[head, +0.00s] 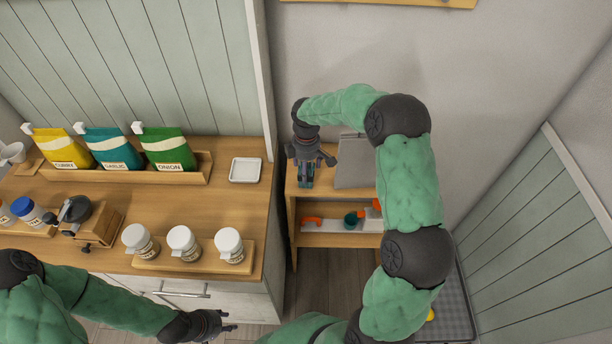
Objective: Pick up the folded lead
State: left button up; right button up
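My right gripper (309,168) points down over the top of a small wooden shelf unit against the wall. A small dark teal thing (306,181) shows just under it, mostly hidden by the gripper; it may be the folded lead, but I cannot tell. I cannot see whether the fingers touch it or have shut. My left gripper (230,321) is low in front of the wooden counter, pointing right, its fingers apart and empty.
The shelf unit (293,232) bears a grey flat panel (354,165), with orange and teal items on its lower shelf. The counter (200,215) holds food bags, white-lidded jars and a white square dish (245,170). A grey mat (452,300) lies at right.

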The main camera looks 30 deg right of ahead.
jog(key=c, duration=1.3)
jog(key=shift+c, duration=0.3)
jog(key=shift+r, duration=0.1)
jog(key=shift+r, duration=0.55)
notch_tip(320, 180, up, 2)
jog(key=shift+r+p, duration=0.25)
jog(key=shift+p, duration=0.3)
jog(key=s+a+r+p, duration=0.1)
jog(key=s+a+r, duration=0.2)
jog(key=a, duration=0.3)
jog(key=s+a+r+p, duration=0.1)
jog(key=s+a+r, duration=0.2)
jog(key=a+r, duration=0.3)
jog(key=shift+s+a+r, duration=0.15)
jog(key=shift+s, duration=0.2)
